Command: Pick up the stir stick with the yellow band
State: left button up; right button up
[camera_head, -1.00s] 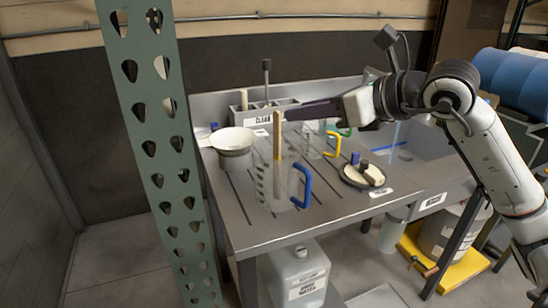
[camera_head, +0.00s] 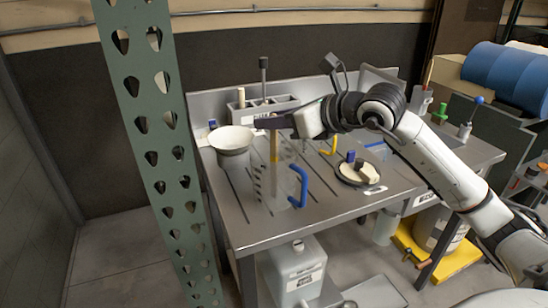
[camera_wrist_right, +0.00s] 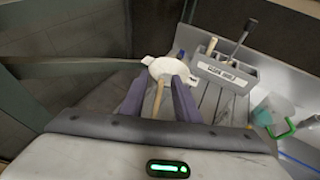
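A tan, yellowish stir stick (camera_head: 274,150) stands upright in a clear beaker (camera_head: 272,188) with a blue handle. I cannot make out a separate yellow band on it. My right gripper (camera_head: 262,123) is at the top of this stick, and its fingers hide the upper end in the head view. In the right wrist view, the stick (camera_wrist_right: 158,98) shows between the two fingers of my right gripper (camera_wrist_right: 159,95), which are apart with gaps beside the stick. Another pale stick (camera_wrist_right: 211,46) stands in the grey rack. My left gripper is not in view.
The grey rack (camera_head: 247,115) behind also holds a dark-handled tool (camera_head: 263,78). A white bowl (camera_head: 232,138) is left of the beaker. A green-handled beaker (camera_wrist_right: 272,112) is right in the wrist view. A round dish (camera_head: 346,176) sits at right. A green perforated post (camera_head: 160,150) stands front left.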

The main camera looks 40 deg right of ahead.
grip_shut()
jog(key=shift+r, duration=0.15)
